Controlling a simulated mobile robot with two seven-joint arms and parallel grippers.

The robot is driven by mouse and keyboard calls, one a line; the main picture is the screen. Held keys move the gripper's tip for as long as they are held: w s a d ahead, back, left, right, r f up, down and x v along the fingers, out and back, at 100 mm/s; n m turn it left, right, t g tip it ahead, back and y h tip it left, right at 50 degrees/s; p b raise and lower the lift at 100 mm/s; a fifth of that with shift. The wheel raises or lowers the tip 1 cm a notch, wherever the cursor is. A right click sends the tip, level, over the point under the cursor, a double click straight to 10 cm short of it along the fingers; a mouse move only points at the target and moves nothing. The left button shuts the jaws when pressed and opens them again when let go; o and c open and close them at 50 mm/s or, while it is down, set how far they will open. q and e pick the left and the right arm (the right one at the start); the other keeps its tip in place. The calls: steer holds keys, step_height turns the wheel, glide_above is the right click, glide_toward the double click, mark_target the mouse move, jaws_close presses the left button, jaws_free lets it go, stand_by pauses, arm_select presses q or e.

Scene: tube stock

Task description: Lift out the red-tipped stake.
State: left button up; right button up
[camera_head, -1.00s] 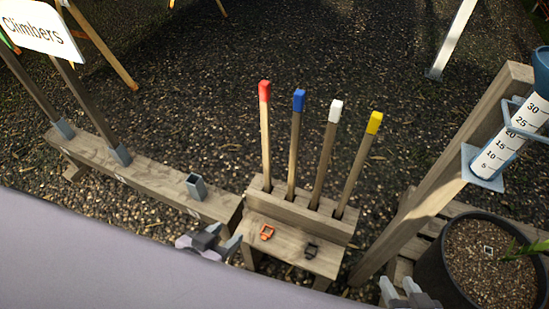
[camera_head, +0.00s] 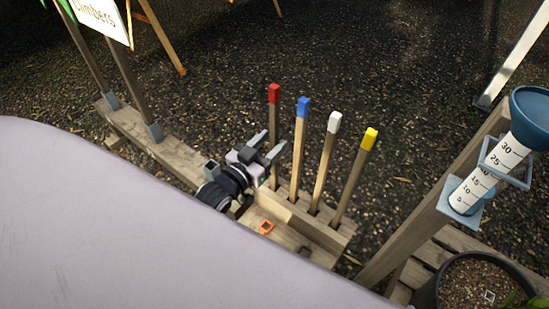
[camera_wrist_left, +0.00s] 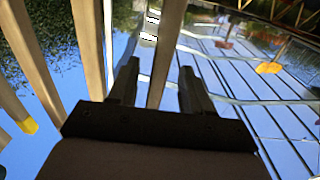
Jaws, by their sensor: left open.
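The red-tipped stake (camera_head: 274,95) stands upright in the left end of a wooden stock (camera_head: 300,218). Blue (camera_head: 303,107), white (camera_head: 335,122) and yellow (camera_head: 370,138) tipped stakes stand in a row to its right. My left gripper (camera_head: 272,143) is open at the upper part of the red-tipped stake, one finger on each side in the head view. In the left wrist view a stake shaft (camera_wrist_left: 160,75) shows between the open fingers (camera_wrist_left: 158,78), its tip hidden. My right gripper is out of view.
A blue-topped rain gauge (camera_head: 500,160) on a wooden post and a dark pot (camera_head: 430,292) stand at right. A beam with a sign (camera_head: 97,18) is at left. Gravel behind is open.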

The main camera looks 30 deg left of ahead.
arm_select(q)
steer(key=w, duration=0.3)
steer(key=shift+w+d, duration=0.3)
steer(key=shift+w, duration=0.1)
jaws_close()
steer(key=shift+r, duration=0.1)
